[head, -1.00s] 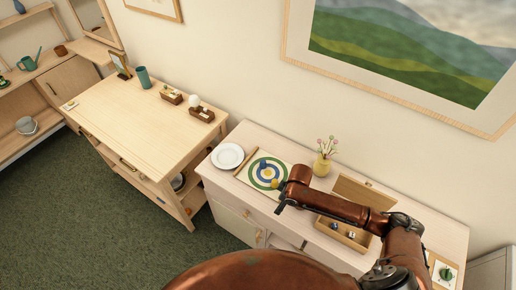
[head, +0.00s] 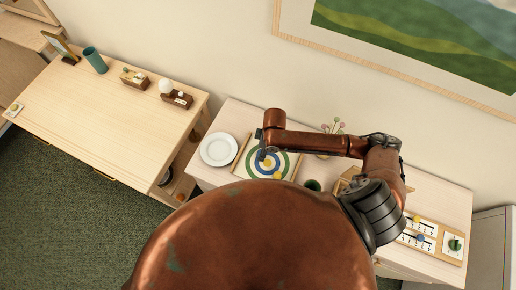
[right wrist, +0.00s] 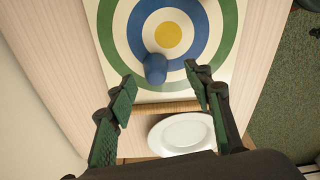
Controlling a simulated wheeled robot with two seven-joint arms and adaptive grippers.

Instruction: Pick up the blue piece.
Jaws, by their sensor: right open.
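The blue piece (right wrist: 155,68) is a small rounded peg standing on a target board (right wrist: 115,40) with green, white and blue rings and a yellow centre. In the right wrist view it lies just beyond and between the fingertips of my right gripper (right wrist: 160,77), which is open and empty. I cannot tell whether a finger touches it. In the head view the blue piece (head: 262,155) shows just below my right gripper (head: 259,136). My left gripper is not in view.
A white plate (head: 218,149) is left of the board on the sideboard. A yellow piece (head: 277,176) stands on the board's lower part. A panel with knobs (head: 450,244) lies at the right end. A wooden table (head: 110,95) stands at the left, with a gap between.

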